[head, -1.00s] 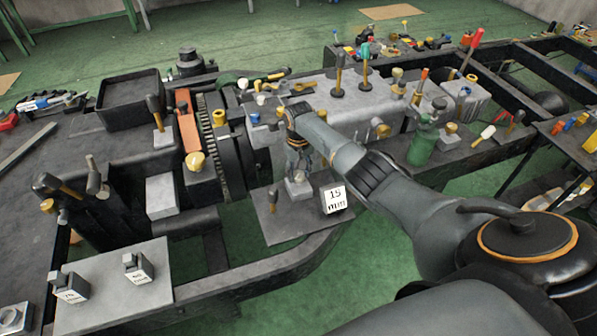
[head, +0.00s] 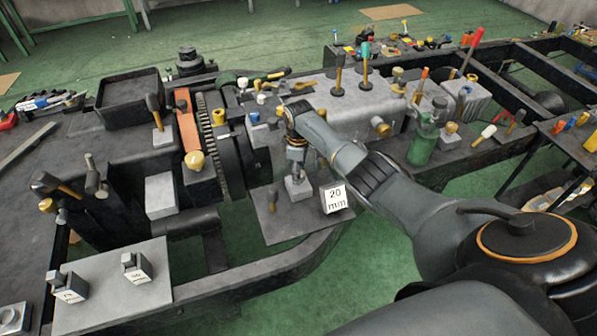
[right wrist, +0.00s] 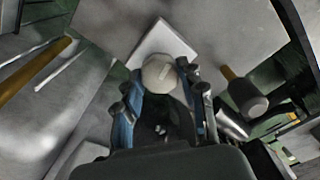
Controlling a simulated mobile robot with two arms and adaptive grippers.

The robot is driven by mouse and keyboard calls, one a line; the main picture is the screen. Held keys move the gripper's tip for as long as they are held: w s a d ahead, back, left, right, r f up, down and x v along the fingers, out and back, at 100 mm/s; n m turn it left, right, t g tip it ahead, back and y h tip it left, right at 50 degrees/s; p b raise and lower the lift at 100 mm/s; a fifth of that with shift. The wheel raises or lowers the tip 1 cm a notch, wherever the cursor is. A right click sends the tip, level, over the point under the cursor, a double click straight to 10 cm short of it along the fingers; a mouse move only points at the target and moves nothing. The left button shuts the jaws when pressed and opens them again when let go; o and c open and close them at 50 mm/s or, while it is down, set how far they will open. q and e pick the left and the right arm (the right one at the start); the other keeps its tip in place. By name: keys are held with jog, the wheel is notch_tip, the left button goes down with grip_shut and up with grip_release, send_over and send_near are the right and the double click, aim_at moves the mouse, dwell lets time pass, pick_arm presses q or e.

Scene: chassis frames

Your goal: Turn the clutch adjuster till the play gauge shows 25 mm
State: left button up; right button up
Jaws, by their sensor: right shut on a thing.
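The clutch adjuster is a pale round knob with a slot mark (right wrist: 160,72) on a light square block, which also shows in the head view (head: 298,189). My right gripper (head: 296,172) points down over the block. In the right wrist view its fingers (right wrist: 165,80) are shut on the knob, one on each side. In the head view the gripper mostly hides the knob. The play gauge (head: 336,199) is a white sign just right of the block and reads 20 mm. My left gripper is not in view.

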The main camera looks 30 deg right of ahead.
jog(key=shift+n, duration=1.7)
jog(key=o, duration=1.2)
jog(key=shift+r, duration=0.5)
notch_tip(320, 180, up, 11)
jog(key=shift+f, duration=0.1)
